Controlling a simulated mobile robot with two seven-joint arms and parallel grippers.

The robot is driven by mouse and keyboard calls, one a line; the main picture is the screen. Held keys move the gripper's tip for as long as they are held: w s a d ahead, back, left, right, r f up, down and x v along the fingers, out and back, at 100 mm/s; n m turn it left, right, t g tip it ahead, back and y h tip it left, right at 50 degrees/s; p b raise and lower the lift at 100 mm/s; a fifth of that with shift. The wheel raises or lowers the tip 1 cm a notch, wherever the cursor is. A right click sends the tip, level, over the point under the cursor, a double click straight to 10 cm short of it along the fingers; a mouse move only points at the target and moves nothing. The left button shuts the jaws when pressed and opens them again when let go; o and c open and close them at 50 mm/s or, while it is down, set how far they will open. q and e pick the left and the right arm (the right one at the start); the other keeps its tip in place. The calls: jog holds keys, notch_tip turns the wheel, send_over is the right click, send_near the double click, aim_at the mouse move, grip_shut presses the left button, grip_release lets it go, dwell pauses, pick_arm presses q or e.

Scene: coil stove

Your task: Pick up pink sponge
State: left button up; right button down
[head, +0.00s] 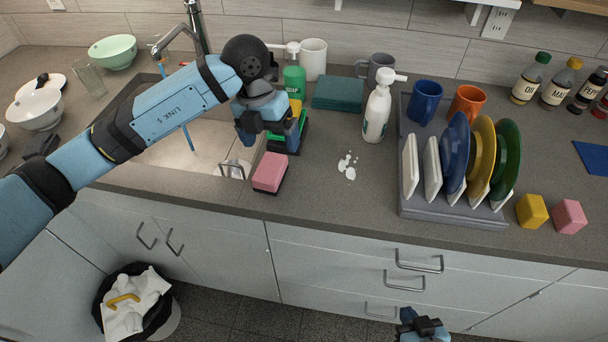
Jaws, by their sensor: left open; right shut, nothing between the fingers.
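A pink sponge (270,172) with a dark underside lies on the grey counter, just right of the sink and close to the counter's front edge. My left gripper (267,140) is open and empty, pointing down, and appears above and behind the sponge, apart from it. Its exact height over the counter is hard to tell. My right gripper (423,328) shows only in part at the bottom edge, in front of the drawers and below counter level. It is shut and empty, far from the sponge.
Green and yellow items (297,127) stand behind my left gripper, partly hidden. The sink (160,152) with a running tap is on the left. A white pump bottle (377,112), white spill (346,167) and dish rack (450,210) are to the right. A pink block (570,216) sits farther right.

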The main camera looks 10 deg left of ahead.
pick_arm(q)
jog(key=w+a+r+t+y, duration=0.1)
jog(key=w+a+y, duration=0.1)
send_over(270, 166)
jog(key=shift+n, duration=0.3)
notch_tip(270, 166, down, 7)
jog(key=shift+s+a+f, duration=0.1)
jog(key=shift+a+f, duration=0.05)
jog(key=shift+f, duration=0.05)
jog(key=shift+d+f+p, duration=0.2)
jog(key=shift+f+p, duration=0.55)
jog(key=shift+f, duration=2.15)
jog(key=c, duration=1)
pick_arm(e)
jog(key=shift+d+r, duration=0.55)
jog(key=shift+d, duration=0.05)
pick_arm(q)
jog(key=shift+r, duration=0.1)
notch_tip(270, 166, up, 20)
jog(key=b, duration=0.1)
jog(key=shift+b, duration=0.3)
pick_arm(e)
jog(key=shift+f, duration=0.65)
